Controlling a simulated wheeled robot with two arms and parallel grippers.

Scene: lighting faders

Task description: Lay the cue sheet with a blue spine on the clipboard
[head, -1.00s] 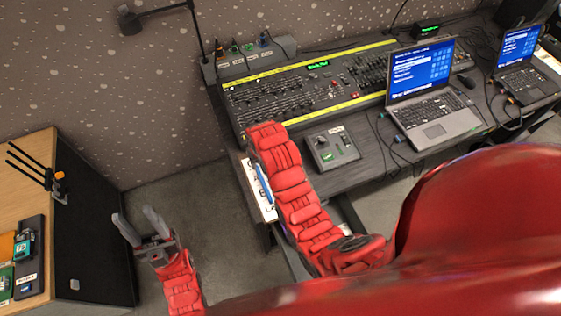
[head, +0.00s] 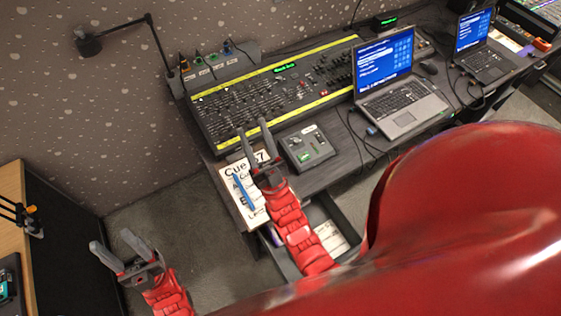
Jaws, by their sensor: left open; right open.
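A white printed sheet (head: 229,181) with large "Cue" lettering lies at the desk's front left corner. A blue strip (head: 243,192) runs along it; I cannot tell if this is a spine or a separate item. My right gripper (head: 253,128) is open, its fingers pointing towards the mixing desk, and covers part of the sheet's right side. I cannot tell if it touches anything. My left gripper (head: 111,241) is open and empty over the floor at the left. I cannot make out a clipboard for certain.
An open drawer (head: 345,215) under the desk holds white papers (head: 329,238). A small grey control box (head: 307,149), the lighting console (head: 225,110) and a laptop (head: 400,108) crowd the desk. A wooden cabinet (head: 12,190) stands at left.

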